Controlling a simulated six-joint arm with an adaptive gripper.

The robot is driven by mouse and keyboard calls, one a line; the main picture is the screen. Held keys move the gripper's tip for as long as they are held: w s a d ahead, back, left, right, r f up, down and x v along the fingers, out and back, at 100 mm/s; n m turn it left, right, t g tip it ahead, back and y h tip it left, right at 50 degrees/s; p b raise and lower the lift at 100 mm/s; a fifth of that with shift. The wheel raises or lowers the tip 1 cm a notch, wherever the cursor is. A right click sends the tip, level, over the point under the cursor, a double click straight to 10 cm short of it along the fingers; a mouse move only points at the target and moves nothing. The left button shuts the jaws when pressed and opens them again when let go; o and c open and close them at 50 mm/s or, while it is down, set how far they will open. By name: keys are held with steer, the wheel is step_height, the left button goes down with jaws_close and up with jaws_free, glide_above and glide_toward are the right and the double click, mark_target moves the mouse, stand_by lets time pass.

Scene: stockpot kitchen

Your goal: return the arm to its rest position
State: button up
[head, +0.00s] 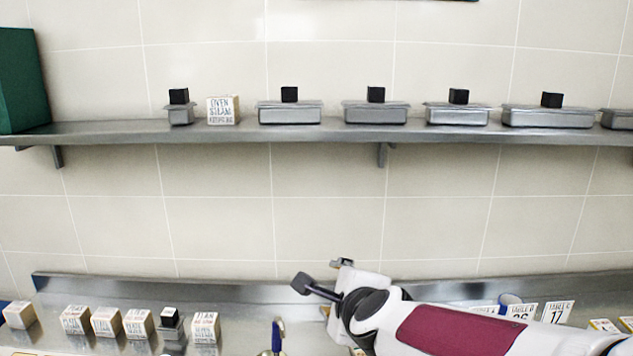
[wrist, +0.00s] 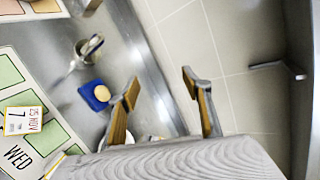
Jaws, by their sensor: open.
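My gripper (wrist: 160,88) shows in the wrist view with its two wood-coloured finger pads spread apart and nothing between them. Behind the fingers are the steel counter's back edge and the tiled wall. In the head view my arm reaches in from the lower right. My gripper (head: 318,278) is at the lower middle there, above the back of the counter and below the shelf. Part of it is hidden by the wrist.
A steel shelf (head: 240,133) holds several lidded metal pans and a lettered block (head: 223,110). Several lettered blocks stand on the counter at left. Number cards (head: 557,311) stand at right. A blue sponge-like item (wrist: 95,95) and a metal cup (wrist: 89,48) lie near my gripper.

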steer(key=s+d+f+n+g+h, duration=0.1)
steer(key=s+d+n, duration=0.3)
steer(key=s, duration=0.5)
steer(key=s+d+f+n+g, duration=0.3)
steer(key=s+d+n, duration=0.2)
steer(key=s+n, duration=0.3)
steer(key=s+d+f+n+g+h, duration=0.1)
steer(key=s+d+n, duration=0.4)
steer(key=s, duration=0.6)
step_height(320, 180, down, 2)
steer(key=shift+s+f+n+g+h, duration=0.1)
steer(key=shift+s+n+g+h, duration=0.25)
steer(key=shift+n+g, duration=0.6)
